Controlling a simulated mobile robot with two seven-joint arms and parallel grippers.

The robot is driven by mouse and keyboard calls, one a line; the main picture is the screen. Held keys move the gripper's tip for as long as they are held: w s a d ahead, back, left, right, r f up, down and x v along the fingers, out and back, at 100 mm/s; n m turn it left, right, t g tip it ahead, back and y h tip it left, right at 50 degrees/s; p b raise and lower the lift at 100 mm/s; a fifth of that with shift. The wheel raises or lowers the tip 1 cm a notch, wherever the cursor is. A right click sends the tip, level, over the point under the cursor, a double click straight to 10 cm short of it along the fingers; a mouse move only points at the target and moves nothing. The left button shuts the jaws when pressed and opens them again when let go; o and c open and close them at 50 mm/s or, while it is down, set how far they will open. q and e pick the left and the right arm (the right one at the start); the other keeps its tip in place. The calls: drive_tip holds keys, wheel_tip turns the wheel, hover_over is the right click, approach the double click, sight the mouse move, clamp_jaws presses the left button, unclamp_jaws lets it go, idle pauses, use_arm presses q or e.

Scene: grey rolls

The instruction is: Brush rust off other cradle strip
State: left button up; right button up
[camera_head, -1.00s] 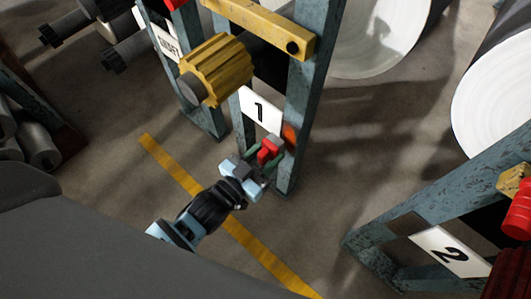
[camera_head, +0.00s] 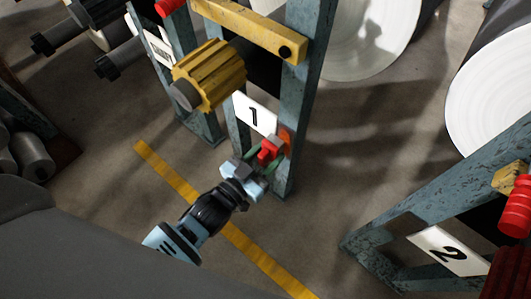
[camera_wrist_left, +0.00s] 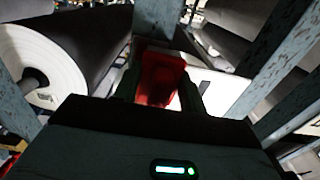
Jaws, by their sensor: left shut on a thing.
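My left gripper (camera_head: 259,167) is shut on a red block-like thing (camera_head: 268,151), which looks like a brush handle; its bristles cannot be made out. The red thing also shows between the fingers in the left wrist view (camera_wrist_left: 160,78). It is held low beside the blue-grey post (camera_head: 300,90) of stand 1, just below the white sign "1" (camera_head: 255,114). An orange, rust-coloured patch (camera_head: 286,139) is on the post right beside the red thing. I cannot tell whether they touch. My right gripper is not in view.
A yellow ribbed hub (camera_head: 208,75) and yellow bar (camera_head: 250,28) are on stand 1 above my gripper. Stand 2, with its sign (camera_head: 448,250), is at the lower right. Large white rolls (camera_head: 495,95) stand behind. The floor between the stands is clear.

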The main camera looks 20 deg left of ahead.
sight(290, 149)
use_arm(q)
drive_tip(key=shift+s+d+p, duration=0.2)
drive_tip(key=shift+s+d, duration=0.15)
drive_tip(key=shift+d, duration=0.4)
drive_tip(key=shift+s+d+p, duration=0.15)
drive_tip(key=shift+s+d, duration=0.15)
drive_tip(key=shift+d, duration=0.4)
drive_tip(key=shift+s+d, duration=0.15)
drive_tip(key=shift+d, duration=0.15)
drive_tip(key=shift+r+p, duration=0.25)
drive_tip(key=shift+p, duration=0.05)
drive_tip(key=shift+r+p, duration=0.65)
drive_tip(key=shift+r, duration=0.1)
drive_tip(key=shift+w+a, duration=0.1)
drive_tip(key=shift+w, duration=0.1)
